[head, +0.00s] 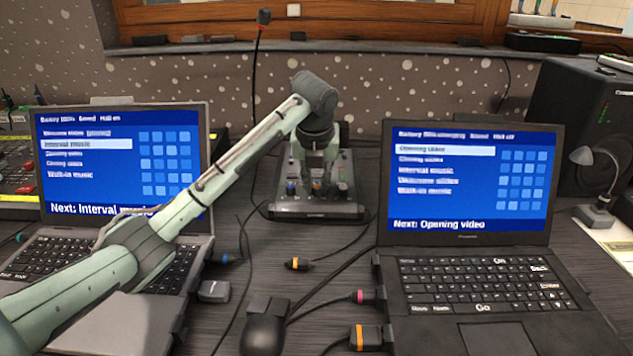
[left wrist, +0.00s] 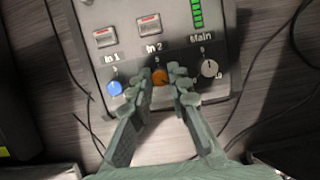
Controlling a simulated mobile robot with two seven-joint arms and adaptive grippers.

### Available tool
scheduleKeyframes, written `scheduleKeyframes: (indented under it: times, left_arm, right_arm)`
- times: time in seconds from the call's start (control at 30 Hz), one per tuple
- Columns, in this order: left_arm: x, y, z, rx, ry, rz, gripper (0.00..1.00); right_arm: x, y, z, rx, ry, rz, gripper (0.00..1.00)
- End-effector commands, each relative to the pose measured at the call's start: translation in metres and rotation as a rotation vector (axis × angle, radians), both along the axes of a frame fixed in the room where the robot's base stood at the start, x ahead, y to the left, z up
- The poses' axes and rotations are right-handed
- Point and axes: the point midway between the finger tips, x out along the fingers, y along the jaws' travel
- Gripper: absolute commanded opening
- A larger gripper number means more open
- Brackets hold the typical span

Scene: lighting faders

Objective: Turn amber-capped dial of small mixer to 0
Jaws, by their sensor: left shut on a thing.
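The small mixer (head: 315,207) sits on the desk between two laptops, under my left gripper (head: 317,190). In the left wrist view the mixer (left wrist: 120,52) shows a row of three dials. The amber-capped dial (left wrist: 160,77) is in the middle, below the label In 2. My left gripper (left wrist: 167,82) points down with its fingertips on both sides of this dial, shut on it. The fingers hide its sides, and its pointer cannot be read. My right gripper is not in view.
A left laptop (head: 120,127) and a right laptop (head: 470,250) flank the mixer. Loose cables, a plug with an orange ring (head: 298,263) and a black mouse (head: 263,334) lie in front. A small lamp (head: 583,156) is at the right.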

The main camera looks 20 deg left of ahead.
Motion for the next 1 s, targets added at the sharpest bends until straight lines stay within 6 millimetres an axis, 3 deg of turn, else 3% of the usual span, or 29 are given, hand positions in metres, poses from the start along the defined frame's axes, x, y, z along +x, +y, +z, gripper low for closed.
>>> scheduleKeyframes:
  times: [0.37, 1.0]
  left_arm:
    - [0.0001, -0.0001, 0.0004, -0.010, -0.003, 0.112, 0.00]
    - [0.0017, -0.0020, 0.0011, -0.070, -0.021, 0.685, 0.00]
  right_arm:
    - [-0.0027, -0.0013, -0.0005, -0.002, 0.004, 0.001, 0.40]
    - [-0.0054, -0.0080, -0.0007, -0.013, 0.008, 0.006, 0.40]
